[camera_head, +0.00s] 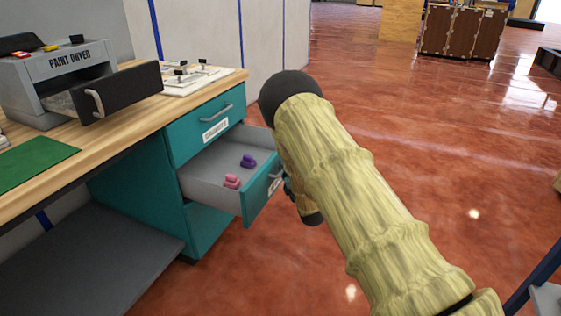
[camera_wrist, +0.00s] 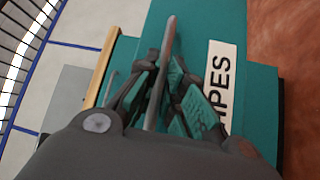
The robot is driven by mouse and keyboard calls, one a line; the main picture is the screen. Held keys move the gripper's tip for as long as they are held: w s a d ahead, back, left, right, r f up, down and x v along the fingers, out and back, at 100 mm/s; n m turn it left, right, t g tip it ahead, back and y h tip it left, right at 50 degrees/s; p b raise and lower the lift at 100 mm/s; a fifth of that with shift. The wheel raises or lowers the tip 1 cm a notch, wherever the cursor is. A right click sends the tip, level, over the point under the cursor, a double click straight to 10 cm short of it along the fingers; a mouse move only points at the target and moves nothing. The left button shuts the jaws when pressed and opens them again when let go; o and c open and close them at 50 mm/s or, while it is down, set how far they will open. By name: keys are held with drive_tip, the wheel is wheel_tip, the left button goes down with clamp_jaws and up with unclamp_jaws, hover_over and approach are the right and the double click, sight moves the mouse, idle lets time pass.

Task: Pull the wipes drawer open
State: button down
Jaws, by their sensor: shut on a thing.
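The wipes drawer (camera_head: 252,203) is a teal-fronted drawer with a grey inside. In the head view it stands pulled out from the teal cabinet under the bench. A white label (camera_wrist: 220,85) ending in "IPES" shows on its front in the wrist view. My gripper (camera_wrist: 164,85) is at the drawer front, its teal-padded fingers shut on the grey bar handle (camera_wrist: 170,35). In the head view my arm hides most of the gripper and the right part of the drawer front. A pink item (camera_head: 232,181) and a purple item (camera_head: 248,161) lie inside the drawer.
A shut drawer (camera_head: 190,135) with its own handle sits just above. On the wooden bench stand a grey paint dryer (camera_head: 75,64) with its dark-fronted drawer out, and a green mat (camera_head: 35,165). The red floor right of the cabinet is largely clear.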

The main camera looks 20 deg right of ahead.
drive_tip(key=shift+s+d+f+p, duration=0.1)
drive_tip(key=shift+s+d+p, duration=0.2)
drive_tip(key=shift+s+d, duration=0.9)
drive_tip(key=shift+a, duration=0.1)
drive_tip(key=c, duration=1.5)
unclamp_jaws()
drive_tip(key=s, duration=0.4)
drive_tip(key=s+f, duration=0.1)
drive_tip(key=s, duration=0.7)
drive_tip(key=shift+d+f, duration=0.25)
drive_tip(key=shift+f, duration=0.05)
